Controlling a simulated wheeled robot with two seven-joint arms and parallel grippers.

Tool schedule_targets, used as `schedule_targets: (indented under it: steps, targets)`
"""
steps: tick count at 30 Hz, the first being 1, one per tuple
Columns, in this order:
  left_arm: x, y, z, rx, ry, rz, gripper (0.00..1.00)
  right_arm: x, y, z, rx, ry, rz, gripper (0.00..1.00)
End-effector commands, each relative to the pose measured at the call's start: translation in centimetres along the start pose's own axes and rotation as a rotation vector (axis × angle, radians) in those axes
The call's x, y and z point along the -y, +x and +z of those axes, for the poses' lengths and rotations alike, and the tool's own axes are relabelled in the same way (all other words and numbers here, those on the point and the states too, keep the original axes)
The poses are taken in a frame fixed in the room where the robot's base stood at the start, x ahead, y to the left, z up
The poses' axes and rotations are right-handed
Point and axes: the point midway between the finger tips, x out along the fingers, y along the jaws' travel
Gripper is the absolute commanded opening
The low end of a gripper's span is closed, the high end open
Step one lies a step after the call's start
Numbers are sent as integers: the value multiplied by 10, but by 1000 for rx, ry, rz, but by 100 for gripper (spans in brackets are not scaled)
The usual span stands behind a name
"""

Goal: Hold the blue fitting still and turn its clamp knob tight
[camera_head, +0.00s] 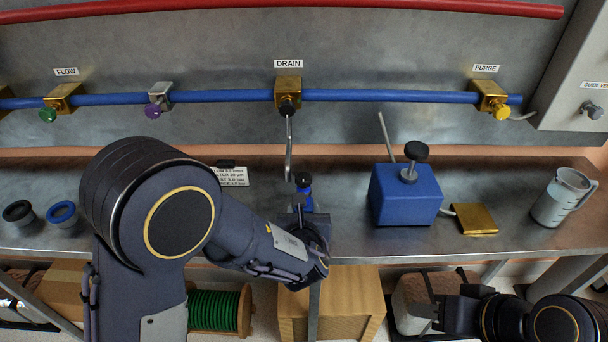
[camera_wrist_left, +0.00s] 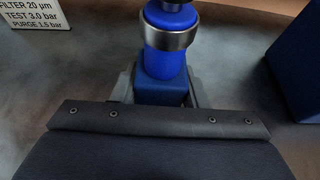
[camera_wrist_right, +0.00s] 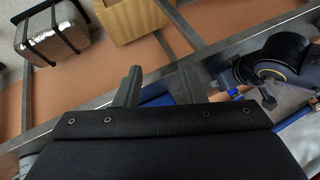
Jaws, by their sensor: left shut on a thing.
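The blue fitting (camera_head: 306,198) stands upright on the bench below the DRAIN valve, with a small dark knob (camera_head: 303,179) at its top. In the left wrist view the fitting (camera_wrist_left: 165,60) shows a metal ring around its upper part; its top is cut off. My left gripper (camera_head: 303,213) is shut on the fitting's lower, squarer part. My right gripper (camera_head: 424,312) is low at the right, in front of the bench edge and well apart from the fitting. In the right wrist view its fingers (camera_wrist_right: 158,78) stand apart with nothing seen between them.
A blue block (camera_head: 405,198) with a black knob, a brass plate (camera_head: 474,218) and a clear jug (camera_head: 562,200) stand right of the fitting. A bent metal rod (camera_head: 289,150) hangs behind the fitting. Boxes and a green spool lie below.

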Motion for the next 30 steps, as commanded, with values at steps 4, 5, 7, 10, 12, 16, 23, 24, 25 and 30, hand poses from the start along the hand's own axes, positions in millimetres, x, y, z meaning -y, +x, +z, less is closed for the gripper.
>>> schedule_targets:
  steps: [4,5,7,10,12,16,23,24,25,30]
  targets:
    - [0,0,0,0,0,0,11,0,0,0,0,0,0,36]
    - [0,0,0,0,0,0,11,0,0,0,0,0,0,36]
    - [0,0,0,0,0,0,11,0,0,0,0,0,0,39]
    - [0,0,0,0,0,0,11,1,-1,-4,4,-7,1,52]
    - [0,0,0,0,0,0,11,3,-4,-11,17,-22,4,54]
    - [0,0,0,1,0,0,11,14,-11,-43,58,-81,24,54]
    - [0,0,0,1,0,0,11,68,-13,-128,133,-228,94,54]
    - [0,0,0,1,0,0,11,81,-11,-142,140,-251,108,54]
    - [0,0,0,1,0,0,11,92,-9,-151,144,-268,118,54]
    - [0,0,0,1,0,0,11,160,8,-194,151,-347,174,54]
